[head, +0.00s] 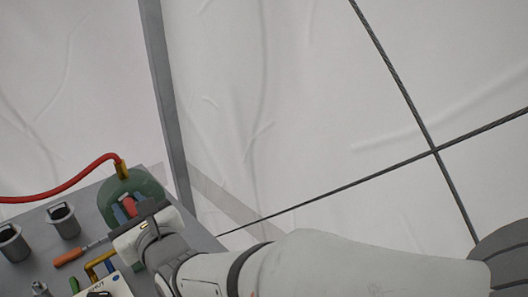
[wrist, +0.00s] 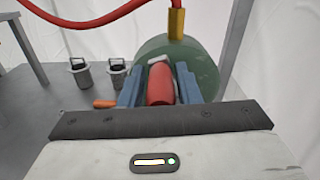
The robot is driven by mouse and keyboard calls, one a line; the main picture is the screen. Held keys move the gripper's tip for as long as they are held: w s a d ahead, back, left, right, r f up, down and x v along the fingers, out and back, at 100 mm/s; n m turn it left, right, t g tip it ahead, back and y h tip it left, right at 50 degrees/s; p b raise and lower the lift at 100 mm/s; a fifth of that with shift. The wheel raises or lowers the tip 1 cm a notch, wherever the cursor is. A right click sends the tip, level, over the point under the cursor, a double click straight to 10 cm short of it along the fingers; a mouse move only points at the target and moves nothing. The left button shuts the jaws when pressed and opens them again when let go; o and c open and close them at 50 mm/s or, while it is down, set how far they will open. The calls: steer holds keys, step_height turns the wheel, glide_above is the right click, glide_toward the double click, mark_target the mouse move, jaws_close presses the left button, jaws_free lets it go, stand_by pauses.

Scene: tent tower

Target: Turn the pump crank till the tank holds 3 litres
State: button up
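The pump appears as a green rounded body (head: 148,185) with a brass fitting (head: 122,170) on top, at the lower left of the head view. It also fills the upper middle of the wrist view (wrist: 207,64). A red grip (wrist: 160,84), which looks like the crank handle, lies in front of it. My gripper (wrist: 160,88) has its blue fingers on either side of the red grip and appears shut on it. A short pale piece shows at the grip's far end. No tank level or gauge is readable.
A red hose (head: 62,187) runs left from the brass fitting. Two grey canisters (head: 64,221) (head: 12,243) stand on the grey table (head: 88,203). An orange-handled tool (head: 69,258) lies near my gripper. A grey post (head: 168,100) and crossed cables (head: 402,92) stand before white tent fabric.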

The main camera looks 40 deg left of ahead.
steer(key=shift+o, duration=1.3)
steer(key=shift+s+r, duration=0.1)
steer(key=shift+r, duration=0.15)
steer(key=s+d, duration=0.1)
steer(key=d, duration=0.6)
steer(key=shift+s+d, duration=0.2)
steer(key=shift+d, duration=0.1)
